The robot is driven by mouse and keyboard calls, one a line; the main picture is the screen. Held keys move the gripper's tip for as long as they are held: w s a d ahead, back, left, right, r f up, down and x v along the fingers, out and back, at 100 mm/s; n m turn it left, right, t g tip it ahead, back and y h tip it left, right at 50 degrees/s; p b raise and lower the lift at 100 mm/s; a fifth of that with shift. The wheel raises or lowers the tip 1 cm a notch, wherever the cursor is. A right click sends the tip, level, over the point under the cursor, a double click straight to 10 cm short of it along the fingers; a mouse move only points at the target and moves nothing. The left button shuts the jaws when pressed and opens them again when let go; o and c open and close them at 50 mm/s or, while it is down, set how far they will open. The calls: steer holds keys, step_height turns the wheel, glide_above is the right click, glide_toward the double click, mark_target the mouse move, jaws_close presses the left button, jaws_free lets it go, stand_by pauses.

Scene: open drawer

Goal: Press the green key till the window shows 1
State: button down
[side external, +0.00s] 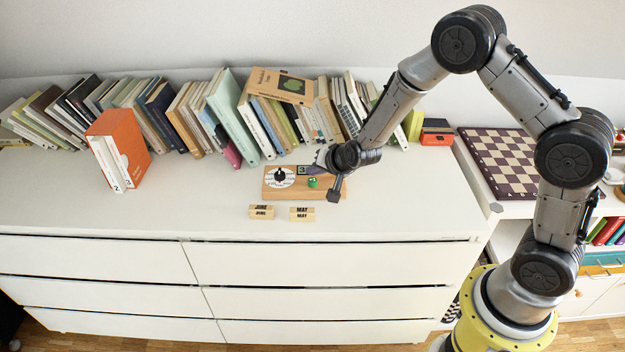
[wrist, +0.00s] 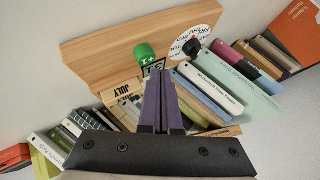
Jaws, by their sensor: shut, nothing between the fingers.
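In the side view my gripper (side external: 314,169) is above the board, close to the window and the key. I cannot tell whether it touches anything.
Two wooden blocks, JUNE (side external: 261,212) and MAY (side external: 302,214), lie in front of the board. A row of leaning books (side external: 235,115) stands behind it. An orange book box (side external: 124,145) is at the left, a chessboard (side external: 505,155) at the right.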

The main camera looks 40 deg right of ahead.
mark_target(314, 182)
steer(key=shift+f, duration=0.15)
steer(key=shift+f, duration=0.3)
steer(key=shift+f, duration=0.85)
stand_by(1.5)
steer(key=shift+r, duration=1.25)
steer(key=shift+r, duration=2.55)
